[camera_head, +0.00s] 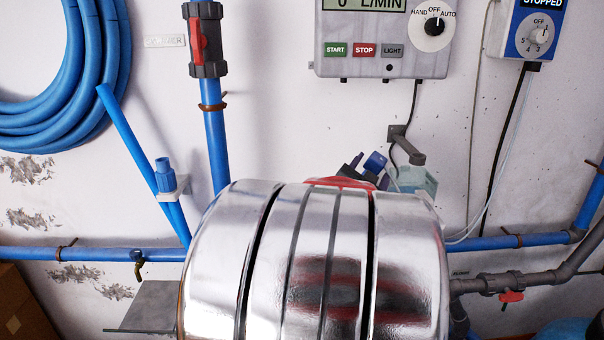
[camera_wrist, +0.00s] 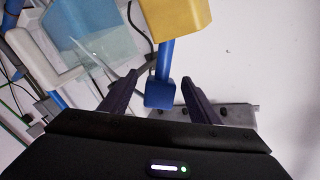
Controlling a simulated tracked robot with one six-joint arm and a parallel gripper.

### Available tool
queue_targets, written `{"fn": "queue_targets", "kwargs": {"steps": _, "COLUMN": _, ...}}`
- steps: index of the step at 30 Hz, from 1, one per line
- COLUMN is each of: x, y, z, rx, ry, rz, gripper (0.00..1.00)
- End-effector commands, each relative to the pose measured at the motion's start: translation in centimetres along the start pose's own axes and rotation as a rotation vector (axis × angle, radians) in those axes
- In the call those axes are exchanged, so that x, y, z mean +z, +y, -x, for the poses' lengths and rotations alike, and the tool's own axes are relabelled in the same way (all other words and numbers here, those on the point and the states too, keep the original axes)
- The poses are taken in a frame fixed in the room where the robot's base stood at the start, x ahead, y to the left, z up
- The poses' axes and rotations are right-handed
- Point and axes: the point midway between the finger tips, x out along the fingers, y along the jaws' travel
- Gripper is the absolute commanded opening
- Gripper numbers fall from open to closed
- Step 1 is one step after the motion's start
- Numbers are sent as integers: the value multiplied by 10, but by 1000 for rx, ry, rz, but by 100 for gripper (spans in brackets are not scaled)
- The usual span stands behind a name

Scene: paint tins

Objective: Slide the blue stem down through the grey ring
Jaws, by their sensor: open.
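In the wrist view a blue stem (camera_wrist: 165,58) runs from a yellow block (camera_wrist: 178,18) to a wider blue end (camera_wrist: 160,93). My gripper (camera_wrist: 160,76) is open, with one dark finger on each side of the blue end and gaps showing beside it. In the head view a blue piece (camera_head: 375,162) shows beside my dark fingers, above the large silver shape. A grey bracket with a rounded end (camera_head: 412,157) stands out from the wall just right of it; this may be the grey ring, but its opening is not visible. The stem's other parts are hidden there.
A pale translucent container (camera_head: 418,181) is close beside the bracket. Blue pipes (camera_head: 110,254), a control box (camera_head: 385,40) and hanging cables line the wall.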

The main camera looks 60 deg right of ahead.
Motion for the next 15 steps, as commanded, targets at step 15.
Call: {"fn": "queue_targets", "kwargs": {"steps": 15, "x": 0, "y": 0, "z": -24, "rx": -1, "ry": -1, "rz": 0, "gripper": 56}}
